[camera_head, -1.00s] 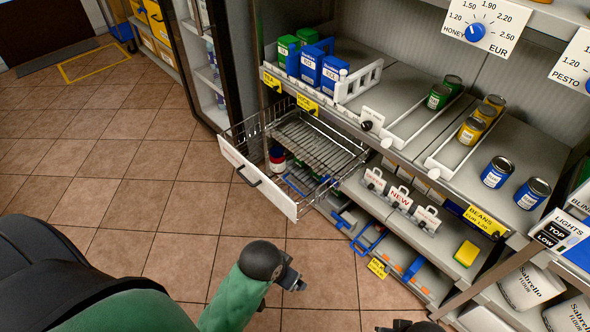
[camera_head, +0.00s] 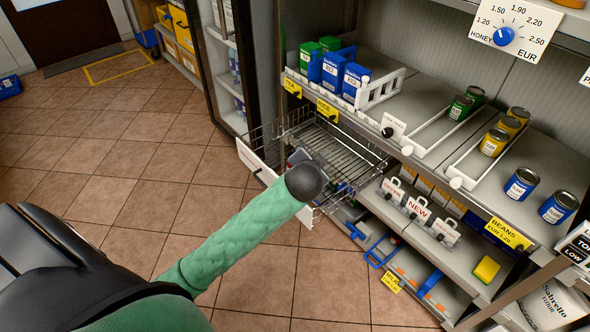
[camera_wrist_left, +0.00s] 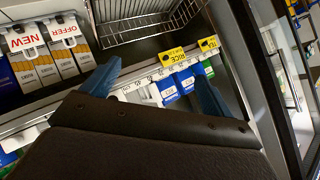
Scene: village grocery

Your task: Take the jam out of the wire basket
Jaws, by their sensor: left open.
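The wire basket (camera_head: 345,150) is pulled out below the shelf with the blue and green boxes. Its wire floor looks bare where it shows. I cannot make out any jam jar; the near left part of the basket is hidden behind my left gripper and wrist. My left gripper (camera_head: 299,157) is over the basket's near left part, by its white front panel (camera_head: 249,158); I cannot tell its height above the wires. In the left wrist view its two blue fingers (camera_wrist_left: 157,88) are spread with nothing between them. There, part of the basket (camera_wrist_left: 143,18) shows at the top, empty. My right gripper is out of view.
The shelf above holds blue boxes (camera_head: 340,72), green tins (camera_head: 461,106), yellow tins (camera_head: 493,142) and blue tins (camera_head: 521,183). Yellow price tags (camera_head: 327,110) and knobs line its edge. Open tiled floor (camera_head: 130,150) lies left.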

